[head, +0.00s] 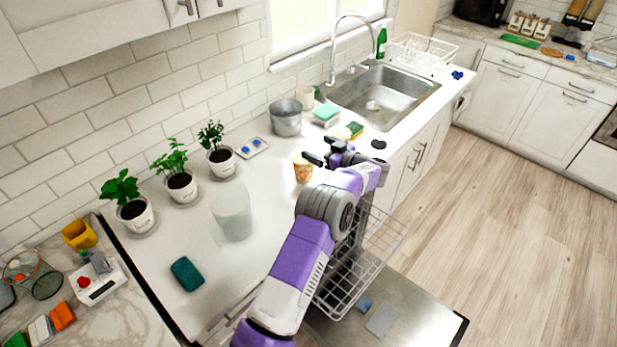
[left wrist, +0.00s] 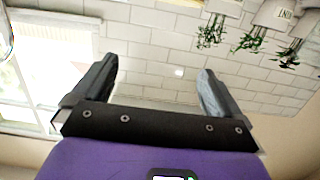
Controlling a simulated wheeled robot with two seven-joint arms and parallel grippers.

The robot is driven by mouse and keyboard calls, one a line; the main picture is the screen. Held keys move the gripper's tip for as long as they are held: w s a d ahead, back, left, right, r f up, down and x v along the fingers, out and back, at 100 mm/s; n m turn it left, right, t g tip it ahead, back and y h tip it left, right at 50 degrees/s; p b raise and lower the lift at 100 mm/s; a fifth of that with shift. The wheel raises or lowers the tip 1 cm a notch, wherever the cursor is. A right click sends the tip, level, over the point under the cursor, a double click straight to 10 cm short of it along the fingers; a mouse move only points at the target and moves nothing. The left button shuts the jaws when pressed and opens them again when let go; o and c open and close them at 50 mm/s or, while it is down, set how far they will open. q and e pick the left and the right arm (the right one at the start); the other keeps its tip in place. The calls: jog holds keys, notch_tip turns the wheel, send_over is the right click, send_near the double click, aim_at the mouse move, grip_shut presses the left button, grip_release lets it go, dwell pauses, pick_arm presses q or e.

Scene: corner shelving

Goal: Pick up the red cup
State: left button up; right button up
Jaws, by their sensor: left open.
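No plainly red cup shows. A small cup with an orange-red pattern (head: 303,168) stands upright on the white counter in the head view. My left gripper (head: 322,153) is just right of and behind that cup in the picture, above the counter. Whether it touches the cup cannot be told. In the left wrist view the left gripper (left wrist: 155,88) has its two fingers wide apart with nothing between them, and the cup does not show there. My right gripper is not in view.
A translucent container (head: 232,212) and potted plants (head: 180,182) stand to the left. A pulled-out dishwasher rack (head: 350,285) is below the arm. The front counter is mostly clear.

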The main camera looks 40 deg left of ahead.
pick_arm(q)
jog(key=b, duration=0.6)
send_near(296, 155)
jog(key=d, duration=0.1)
jog(key=a, duration=0.2)
jog(key=a+b, duration=0.1)
jog(key=a, duration=0.1)
jog(key=a+f, duration=0.1)
jog(key=a, duration=0.2)
jog(key=shift+w+a, duration=0.1)
jog(key=shift+w, duration=0.2)
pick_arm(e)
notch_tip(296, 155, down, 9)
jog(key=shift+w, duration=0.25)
pick_arm(q)
jog(key=shift+c, duration=0.2)
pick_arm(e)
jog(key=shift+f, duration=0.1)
pick_arm(q)
jog(key=c, duration=0.7)
